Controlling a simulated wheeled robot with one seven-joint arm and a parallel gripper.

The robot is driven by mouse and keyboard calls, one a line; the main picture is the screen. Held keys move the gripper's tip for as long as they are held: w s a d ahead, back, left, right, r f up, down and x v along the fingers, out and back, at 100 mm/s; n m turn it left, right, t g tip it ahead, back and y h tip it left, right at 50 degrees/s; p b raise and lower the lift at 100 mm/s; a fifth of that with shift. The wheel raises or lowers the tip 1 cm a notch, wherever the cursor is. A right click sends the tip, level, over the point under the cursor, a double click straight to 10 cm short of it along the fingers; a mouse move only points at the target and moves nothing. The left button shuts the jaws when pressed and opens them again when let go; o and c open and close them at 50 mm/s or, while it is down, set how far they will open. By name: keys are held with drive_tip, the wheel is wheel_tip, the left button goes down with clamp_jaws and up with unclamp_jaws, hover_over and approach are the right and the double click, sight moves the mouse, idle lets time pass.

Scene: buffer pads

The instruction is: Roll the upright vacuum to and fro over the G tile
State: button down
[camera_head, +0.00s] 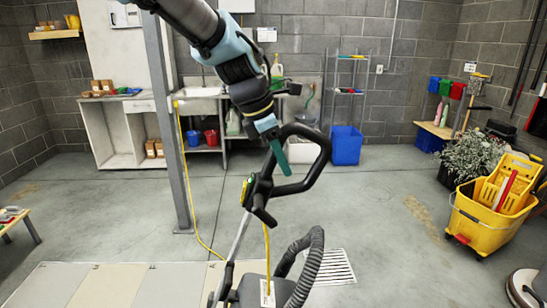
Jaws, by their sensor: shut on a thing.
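The upright vacuum (250,287) stands at the bottom centre, with a black loop handle (322,165), a grey tube and a ribbed black hose (313,266). Its lower body and floor head are cut off by the frame. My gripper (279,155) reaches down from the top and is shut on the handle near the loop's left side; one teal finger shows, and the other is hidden. A row of pale floor tiles (112,285) lies at the lower left, beside the vacuum. No letter shows on them, so I cannot tell which is the G tile.
A yellow mop bucket (480,222) and a leafy plant (468,153) stand at the right. A floor grate (329,267) lies right of the vacuum. A grey post (168,120) rises at left centre. A yellow cord (194,215) trails on the floor. Open floor lies behind.

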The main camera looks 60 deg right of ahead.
drive_tip(key=shift+s+d, duration=0.1)
drive_tip(key=shift+s, duration=0.25)
drive_tip(key=c, duration=0.9)
unclamp_jaws()
drive_tip(key=o, duration=0.3)
drive_tip(key=shift+w, duration=0.15)
drive_tip(key=b+v, duration=0.2)
drive_tip(key=v, duration=0.9)
drive_tip(key=shift+b, duration=0.35)
drive_tip(key=shift+f, duration=0.1)
